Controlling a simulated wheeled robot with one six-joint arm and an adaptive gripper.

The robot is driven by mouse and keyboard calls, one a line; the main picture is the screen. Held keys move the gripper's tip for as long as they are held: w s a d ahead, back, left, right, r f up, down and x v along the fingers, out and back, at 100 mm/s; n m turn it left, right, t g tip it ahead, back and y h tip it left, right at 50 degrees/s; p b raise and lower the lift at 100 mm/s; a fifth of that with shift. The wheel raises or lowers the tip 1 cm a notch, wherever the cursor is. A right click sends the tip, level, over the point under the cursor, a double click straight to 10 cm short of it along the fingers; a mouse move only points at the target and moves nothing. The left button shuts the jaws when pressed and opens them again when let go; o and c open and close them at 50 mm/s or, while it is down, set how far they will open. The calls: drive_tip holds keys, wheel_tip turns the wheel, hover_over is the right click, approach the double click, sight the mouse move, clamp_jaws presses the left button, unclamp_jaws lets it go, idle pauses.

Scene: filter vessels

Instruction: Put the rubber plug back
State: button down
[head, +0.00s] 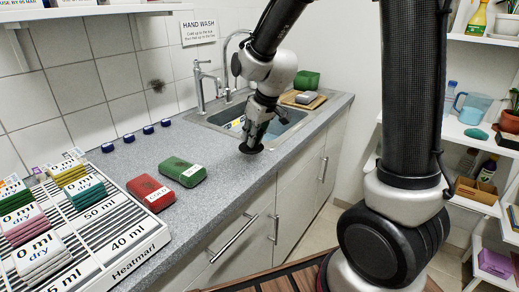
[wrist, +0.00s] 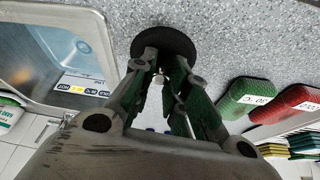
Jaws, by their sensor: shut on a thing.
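My gripper (head: 256,138) is shut on the black round rubber plug (head: 250,148). The plug's dark disc also shows at the fingertips in the wrist view (wrist: 165,40). It is over the grey speckled counter, in front of the sink's near left corner; I cannot tell whether it touches the counter. The steel sink (head: 217,118) is behind my gripper, and its basin fills the upper left of the wrist view (wrist: 40,30). A label with coloured squares (wrist: 85,83) shows inside the basin.
A tall tap (head: 198,85) and a curved spout stand behind the sink. A red pack (head: 150,193) and a green pack (head: 183,171) lie on the counter to the left, beside a rack (head: 120,230) of labelled packs. Wooden board (head: 303,100) lies beyond the sink.

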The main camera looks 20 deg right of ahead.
sight(255, 146)
drive_tip(key=shift+d+f, duration=0.2)
drive_tip(key=shift+f, duration=0.9)
drive_tip(key=shift+d+f, duration=0.2)
drive_tip(key=shift+f, duration=0.85)
drive_tip(key=shift+f, duration=0.1)
drive_tip(key=c, duration=1.4)
unclamp_jaws()
drive_tip(key=shift+o, duration=0.2)
drive_tip(key=v, duration=1.1)
drive_tip(key=s+d+r+m, duration=0.2)
drive_tip(key=s+d, duration=0.2)
drive_tip(key=s, duration=0.3)
drive_tip(key=s+d+r+m+h, duration=0.1)
drive_tip(key=s+d, duration=0.3)
drive_tip(key=s, duration=0.4)
drive_tip(key=s+d+r+m+h, duration=0.1)
drive_tip(key=s+d+r+m, duration=0.1)
drive_tip(key=s+d+r, duration=0.2)
drive_tip(key=s, duration=0.3)
drive_tip(key=shift+s+d+m, duration=0.25)
drive_tip(key=shift+s+m, duration=0.05)
